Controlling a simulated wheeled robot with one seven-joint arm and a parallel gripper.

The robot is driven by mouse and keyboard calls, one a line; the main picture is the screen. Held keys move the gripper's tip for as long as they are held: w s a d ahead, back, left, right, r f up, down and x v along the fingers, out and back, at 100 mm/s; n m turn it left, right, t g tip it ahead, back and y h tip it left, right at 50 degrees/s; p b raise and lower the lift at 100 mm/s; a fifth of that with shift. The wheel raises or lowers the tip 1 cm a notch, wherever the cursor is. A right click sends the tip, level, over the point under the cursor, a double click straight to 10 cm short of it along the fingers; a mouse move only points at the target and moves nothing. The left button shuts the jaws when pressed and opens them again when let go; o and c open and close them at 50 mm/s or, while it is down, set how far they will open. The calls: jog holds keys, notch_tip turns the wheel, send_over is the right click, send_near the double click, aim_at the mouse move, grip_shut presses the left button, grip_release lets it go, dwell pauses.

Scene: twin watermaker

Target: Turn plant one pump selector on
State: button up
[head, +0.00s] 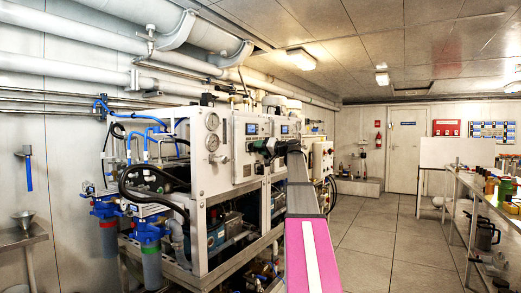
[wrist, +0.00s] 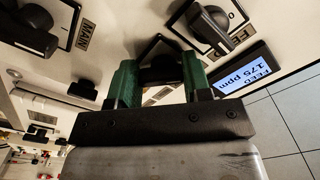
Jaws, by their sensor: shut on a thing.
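My gripper (wrist: 160,68) has two green fingers on either side of a dark selector knob (wrist: 161,60) on the white panel in the wrist view. It is shut on that knob; the knob's label and pointer are mostly hidden by the fingers. In the head view, my gripper (head: 268,147) is at the front panel of the near white watermaker unit (head: 207,178), and hides the selector there.
In the wrist view, a black knob marked MAIN (wrist: 27,27) is at left. Another black knob (wrist: 212,27) is at right, above a display (wrist: 244,68) reading FEED 175 ppm. In the head view, a shelf bench (head: 480,205) stands right; the floor (head: 385,235) between is clear.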

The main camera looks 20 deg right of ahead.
jog(key=shift+s+a+r+m, duration=0.1)
jog(key=shift+m, duration=2.3)
jog(key=shift+s+a+m, duration=0.1)
jog(key=shift+m, duration=2.3)
jog(key=o, duration=0.6)
jog(key=shift+o, duration=0.2)
jog(key=v, duration=1)
jog(key=shift+s+d, duration=0.25)
jog(key=shift+d, duration=0.05)
